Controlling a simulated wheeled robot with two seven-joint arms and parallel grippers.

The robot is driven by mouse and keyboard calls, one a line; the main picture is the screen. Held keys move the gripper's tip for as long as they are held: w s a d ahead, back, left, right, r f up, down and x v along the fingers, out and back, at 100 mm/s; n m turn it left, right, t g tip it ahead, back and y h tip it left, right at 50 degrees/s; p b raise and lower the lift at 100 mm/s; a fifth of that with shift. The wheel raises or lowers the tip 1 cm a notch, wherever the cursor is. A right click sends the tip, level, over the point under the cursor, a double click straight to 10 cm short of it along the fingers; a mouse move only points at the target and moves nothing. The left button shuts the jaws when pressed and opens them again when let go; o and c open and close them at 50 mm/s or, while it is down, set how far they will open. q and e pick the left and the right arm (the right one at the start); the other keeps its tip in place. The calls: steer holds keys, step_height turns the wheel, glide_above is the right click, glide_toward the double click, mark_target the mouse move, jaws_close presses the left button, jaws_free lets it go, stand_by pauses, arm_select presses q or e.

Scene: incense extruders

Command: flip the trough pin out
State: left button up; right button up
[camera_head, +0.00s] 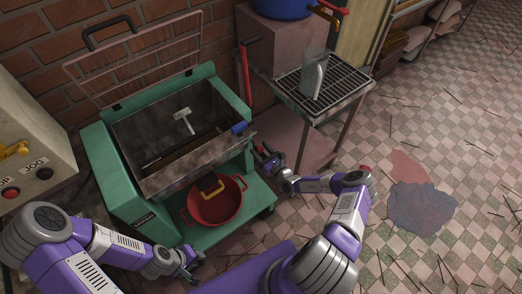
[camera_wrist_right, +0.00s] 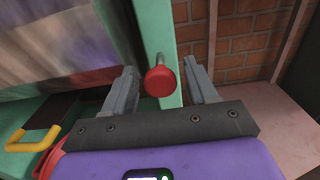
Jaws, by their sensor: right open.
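The green extruder's steel trough (camera_head: 150,135) stands open at the top, with a T-shaped metal piece (camera_head: 183,120) inside. In the right wrist view a red round knob (camera_wrist_right: 160,81), which looks like the trough pin, sits in front of a green upright (camera_wrist_right: 158,35). My right gripper (camera_wrist_right: 162,85) is open, its fingers either side of the knob with gaps; I cannot see contact. In the head view the right gripper (camera_head: 263,156) is beside the extruder's right side, and the knob is not clear there. My left gripper (camera_head: 188,265) is low at the extruder's front left, its jaw state unclear.
A blue block (camera_head: 239,128) is at the trough's right front corner. A wire rack table (camera_head: 335,85) stands right. A control box (camera_head: 25,140) is at left.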

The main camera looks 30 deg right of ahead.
steer(key=s+d+p, duration=0.1)
steer(key=s+p, duration=0.1)
steer(key=s, duration=0.5)
steer(key=shift+s, duration=0.25)
